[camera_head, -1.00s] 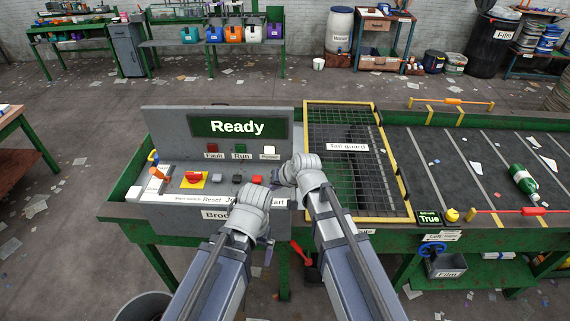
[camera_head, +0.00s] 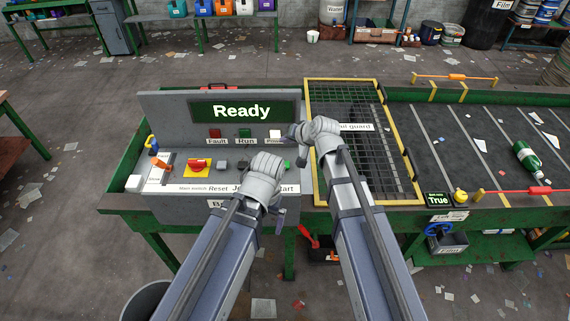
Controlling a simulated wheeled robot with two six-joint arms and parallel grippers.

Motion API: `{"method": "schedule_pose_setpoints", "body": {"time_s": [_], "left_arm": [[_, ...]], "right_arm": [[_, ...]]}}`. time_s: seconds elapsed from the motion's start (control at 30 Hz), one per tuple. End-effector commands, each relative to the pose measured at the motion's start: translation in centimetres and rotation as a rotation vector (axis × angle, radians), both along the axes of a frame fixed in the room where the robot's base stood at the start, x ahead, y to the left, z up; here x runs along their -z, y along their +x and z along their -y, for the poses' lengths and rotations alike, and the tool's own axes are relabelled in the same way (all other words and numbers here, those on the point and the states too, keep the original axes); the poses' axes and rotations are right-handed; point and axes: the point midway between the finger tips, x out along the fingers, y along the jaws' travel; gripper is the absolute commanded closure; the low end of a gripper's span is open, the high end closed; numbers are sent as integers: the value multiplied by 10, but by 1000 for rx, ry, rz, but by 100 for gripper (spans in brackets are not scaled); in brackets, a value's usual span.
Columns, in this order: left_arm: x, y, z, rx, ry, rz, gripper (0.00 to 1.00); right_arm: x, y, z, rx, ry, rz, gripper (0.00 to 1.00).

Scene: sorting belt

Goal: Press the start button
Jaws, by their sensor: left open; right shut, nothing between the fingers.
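The grey control panel (camera_head: 170,187) has a lit display (camera_head: 241,111) reading "Ready". On the sloped face, a green button (camera_head: 288,167) shows just right of my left gripper, above a label ending in "tart". My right gripper (camera_head: 294,138) is shut and empty, to the right of and above the green button in the picture, near the panel's right edge.
A yellow-framed mesh guard (camera_head: 350,100) stands right of the panel, close to my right gripper. Beyond it the belt (camera_head: 455,150) carries a green bottle (camera_head: 527,158) and scraps. A red switch (camera_head: 197,166) on yellow and an orange lever (camera_head: 160,162) sit at the panel's left.

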Motion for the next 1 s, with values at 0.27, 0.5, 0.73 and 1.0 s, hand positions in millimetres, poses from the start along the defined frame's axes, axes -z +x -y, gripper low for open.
{"method": "schedule_pose_setpoints", "body": {"time_s": [0.27, 0.5, 0.73, 1.0], "left_arm": [[24, 0, 0, -2, 0, 1, 0], [57, 0, 0, 0, 0, 2, 0], [83, 0, 0, 7, 1, 2, 0], [87, 0, 0, 9, 1, 2, 0]], "right_arm": [[24, 0, 0, 0, 0, 0, 100], [57, 0, 0, 0, 0, 0, 100], [83, 0, 0, 0, 0, 0, 100], [87, 0, 0, 0, 0, 0, 100]]}}
